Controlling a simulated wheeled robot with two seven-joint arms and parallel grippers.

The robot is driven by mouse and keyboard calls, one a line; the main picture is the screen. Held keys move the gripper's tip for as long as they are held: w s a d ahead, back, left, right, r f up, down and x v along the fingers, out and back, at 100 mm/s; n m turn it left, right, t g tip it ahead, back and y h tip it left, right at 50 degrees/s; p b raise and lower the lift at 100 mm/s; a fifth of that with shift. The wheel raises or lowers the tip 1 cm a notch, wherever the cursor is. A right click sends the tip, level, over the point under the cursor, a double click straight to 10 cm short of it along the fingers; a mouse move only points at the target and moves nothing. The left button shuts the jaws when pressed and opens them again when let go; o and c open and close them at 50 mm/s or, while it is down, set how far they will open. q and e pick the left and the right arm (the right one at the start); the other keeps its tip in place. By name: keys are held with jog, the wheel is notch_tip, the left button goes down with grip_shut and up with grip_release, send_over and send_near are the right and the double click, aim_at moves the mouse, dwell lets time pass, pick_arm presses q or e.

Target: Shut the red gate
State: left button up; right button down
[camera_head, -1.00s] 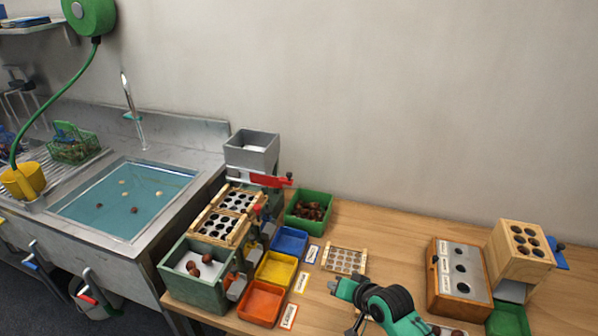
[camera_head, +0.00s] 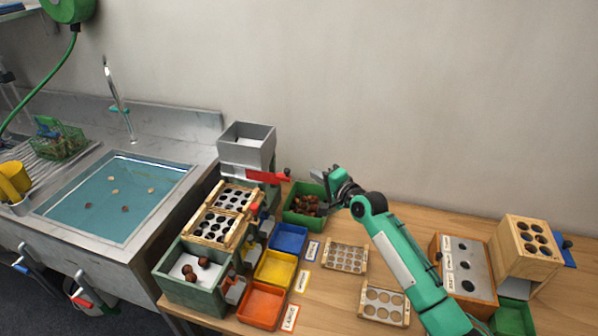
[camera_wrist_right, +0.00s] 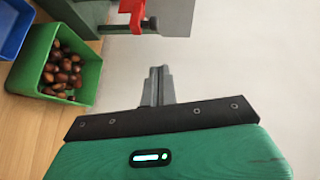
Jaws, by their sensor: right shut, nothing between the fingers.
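The red gate (camera_head: 265,176) is a flat red slide under the grey hopper (camera_head: 247,146). It sticks out to the right of the hopper, with a dark knob at its end. In the right wrist view the red gate (camera_wrist_right: 132,12) shows at the top edge, partly cut off. My right gripper (camera_head: 318,173) is shut and empty, in the air to the right of the gate's knob and apart from it. Its closed fingers (camera_wrist_right: 158,72) show in the right wrist view, pointing towards the hopper. My left gripper is not in view.
A green bin (camera_head: 292,218) of chestnuts stands below my right gripper. Sieve trays (camera_head: 246,192) and a green box (camera_head: 168,286) stand in front of the hopper. Blue, yellow and orange trays (camera_head: 276,253) lie beside them. A sink (camera_head: 70,232) is at the left.

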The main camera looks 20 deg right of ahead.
aim_at(267, 175)
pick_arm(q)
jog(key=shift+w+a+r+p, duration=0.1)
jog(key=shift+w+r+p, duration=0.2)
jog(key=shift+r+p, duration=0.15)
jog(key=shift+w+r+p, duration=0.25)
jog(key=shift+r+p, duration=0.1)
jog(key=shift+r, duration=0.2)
pick_arm(e)
jog(key=w+a+f, duration=0.1)
jog(key=w+a, duration=0.3)
jog(key=shift+a, duration=0.2)
jog(key=shift+f, duration=0.1)
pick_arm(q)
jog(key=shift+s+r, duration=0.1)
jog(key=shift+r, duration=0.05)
pick_arm(e)
jog(key=w+a, duration=0.2)
jog(key=a, duration=0.1)
jog(key=w+a, duration=0.1)
jog(key=shift+a, duration=0.3)
jog(key=shift+r, duration=0.2)
